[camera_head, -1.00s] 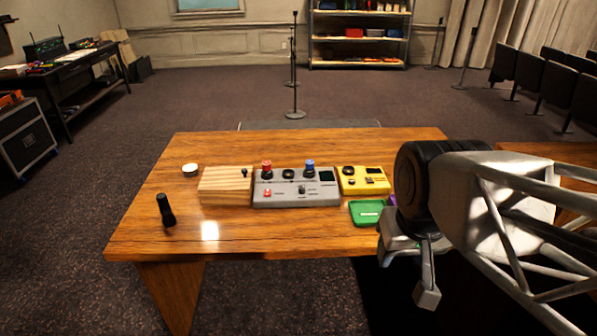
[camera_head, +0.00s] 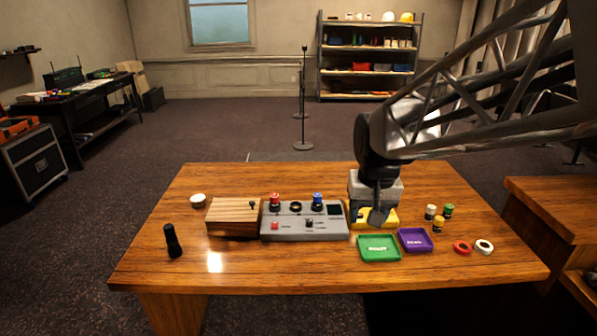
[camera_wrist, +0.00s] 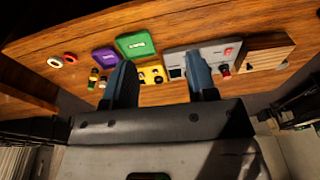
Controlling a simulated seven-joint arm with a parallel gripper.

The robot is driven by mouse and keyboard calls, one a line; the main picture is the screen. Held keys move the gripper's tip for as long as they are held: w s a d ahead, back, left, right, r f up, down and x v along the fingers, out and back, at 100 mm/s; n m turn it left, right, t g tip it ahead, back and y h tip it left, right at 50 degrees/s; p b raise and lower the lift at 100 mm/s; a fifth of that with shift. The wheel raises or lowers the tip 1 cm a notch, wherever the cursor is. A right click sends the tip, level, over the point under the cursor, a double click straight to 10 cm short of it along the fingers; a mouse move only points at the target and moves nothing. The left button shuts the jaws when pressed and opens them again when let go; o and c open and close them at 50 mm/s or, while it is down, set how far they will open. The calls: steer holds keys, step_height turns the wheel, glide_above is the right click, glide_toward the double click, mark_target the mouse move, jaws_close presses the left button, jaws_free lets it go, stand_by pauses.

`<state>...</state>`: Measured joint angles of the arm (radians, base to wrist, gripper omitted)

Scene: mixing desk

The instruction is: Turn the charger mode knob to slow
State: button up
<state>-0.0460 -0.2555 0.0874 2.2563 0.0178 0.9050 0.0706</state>
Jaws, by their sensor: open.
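A yellow box (camera_head: 391,218), which looks like the charger, stands on the table to the right of the grey console. My gripper (camera_head: 372,214) is over it in the head view and hides most of its top, including any knob there. In the wrist view the yellow box (camera_wrist: 152,76) shows between the two open fingers of my gripper (camera_wrist: 160,64), with dark details on it. The fingers appear above the box and hold nothing. The knob's setting and its labels are too small or hidden to read.
The grey console (camera_head: 330,232) with red and blue knobs and a wooden block (camera_head: 232,228) stand left of the box. Green (camera_head: 380,258) and purple (camera_head: 415,247) trays lie in front. Small jars (camera_head: 430,212) and rings (camera_head: 462,247) are at right.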

steer(key=w+a+f+g, duration=0.1)
steer(key=w+a+f, duration=0.15)
steer(key=w, duration=0.55)
steer(key=w+a+f, duration=0.2)
steer(key=w+f, duration=0.2)
steer(key=w, duration=0.5)
glide_above(310, 221)
steer(key=shift+g, duration=0.4)
step_height(310, 221, down, 12)
steer(key=shift+w+d+f, duration=0.1)
steer(key=shift+d+f, duration=0.05)
steer(key=shift+a+f, duration=0.2)
steer(key=shift+f, duration=3.65)
steer(key=c, duration=0.9)
